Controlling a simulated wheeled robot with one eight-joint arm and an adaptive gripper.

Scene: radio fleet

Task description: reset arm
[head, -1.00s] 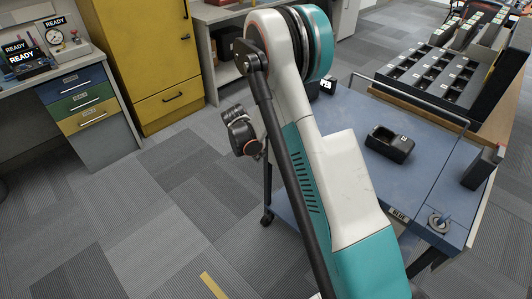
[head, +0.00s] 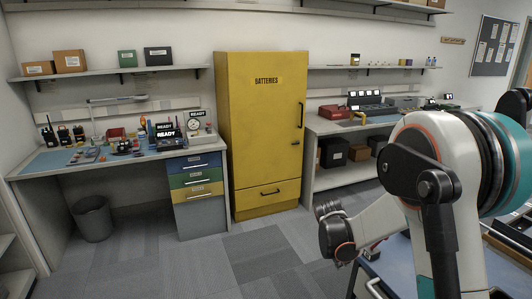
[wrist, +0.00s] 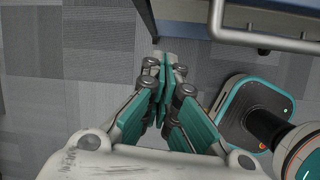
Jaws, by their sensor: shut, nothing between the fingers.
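My gripper (wrist: 163,75) shows in the wrist view with its teal and grey fingers together and nothing between them. It points down over the grey carpet, close to the edge of a blue cart (wrist: 187,18). In the head view my white and teal arm fills the right side, and a dark wrist part (head: 336,232) hangs at its left. The fingertips cannot be made out in the head view.
A yellow battery cabinet (head: 262,135) stands against the wall. A workbench (head: 118,158) with radios and blue, green and yellow drawers is at its left. A grey bin (head: 93,218) stands under it. The cart's metal rail (wrist: 255,38) runs near my gripper. Carpet in front is clear.

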